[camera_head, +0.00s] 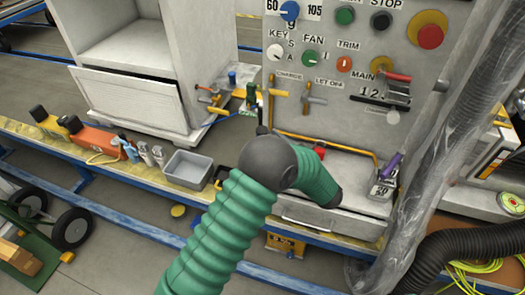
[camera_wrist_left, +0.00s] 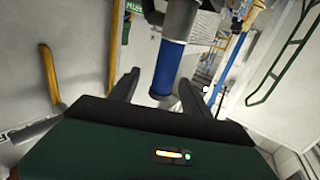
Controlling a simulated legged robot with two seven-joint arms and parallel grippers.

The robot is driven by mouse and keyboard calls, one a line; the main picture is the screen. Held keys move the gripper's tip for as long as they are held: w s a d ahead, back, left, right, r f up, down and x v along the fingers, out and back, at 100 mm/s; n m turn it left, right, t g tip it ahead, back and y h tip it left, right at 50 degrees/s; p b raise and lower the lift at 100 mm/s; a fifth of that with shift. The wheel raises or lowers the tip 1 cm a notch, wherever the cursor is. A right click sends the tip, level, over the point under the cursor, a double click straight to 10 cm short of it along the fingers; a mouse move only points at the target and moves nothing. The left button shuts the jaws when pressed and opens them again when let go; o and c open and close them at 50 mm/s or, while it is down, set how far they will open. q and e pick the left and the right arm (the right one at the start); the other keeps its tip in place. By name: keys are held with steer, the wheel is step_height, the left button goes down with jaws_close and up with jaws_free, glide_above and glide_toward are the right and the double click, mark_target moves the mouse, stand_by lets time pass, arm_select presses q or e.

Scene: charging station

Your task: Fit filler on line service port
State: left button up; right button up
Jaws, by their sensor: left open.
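In the left wrist view my left gripper (camera_wrist_left: 160,78) is open. A small blue part (camera_head: 232,77) stands near brass pieces left of the panel. Brass fittings (camera_head: 277,95) and (camera_head: 308,98) sit under the CHARGE and LET OFF labels. My right gripper is not in view.
The grey control panel (camera_head: 345,110) carries knobs and switches. A grey bin (camera_head: 188,169), small bottles (camera_head: 147,153) and an orange case (camera_head: 92,141) stand on the bench's left. A clear-wrapped hose (camera_head: 440,130) hangs at right. A purple-handled tool (camera_head: 390,166) is near it.

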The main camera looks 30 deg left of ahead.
arm_select(q)
steer(key=b+x, duration=0.1)
steer(key=x, duration=0.5)
steer(key=shift+s, duration=0.2)
steer(key=shift+r, duration=0.15)
jaws_close()
stand_by(0.9)
